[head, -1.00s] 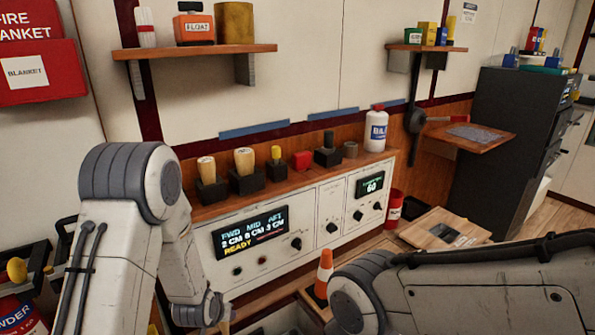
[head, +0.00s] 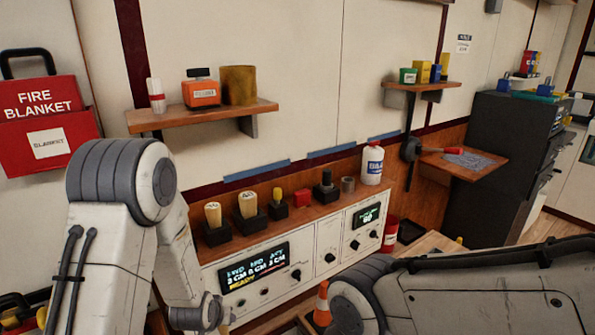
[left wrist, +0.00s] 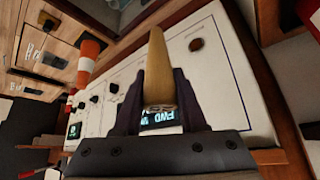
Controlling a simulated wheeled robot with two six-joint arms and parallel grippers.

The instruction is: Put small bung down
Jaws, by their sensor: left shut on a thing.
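A tapered tan wooden bung (left wrist: 158,64) is held between the dark fingers of my left gripper (left wrist: 158,84) in the left wrist view. The gripper is shut on it, in front of the white panel, and the bung's narrower end points away from the gripper. In the head view my left arm comes down at the left and its fingers are hidden at the bottom edge. Two more pale wooden bungs (head: 213,214) (head: 248,205) stand upright in black holders on the wooden ledge (head: 315,206). My right gripper is out of view; only its arm shows.
An orange-white cone (head: 321,303) stands near my right arm. A wall shelf (head: 195,119) is above.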

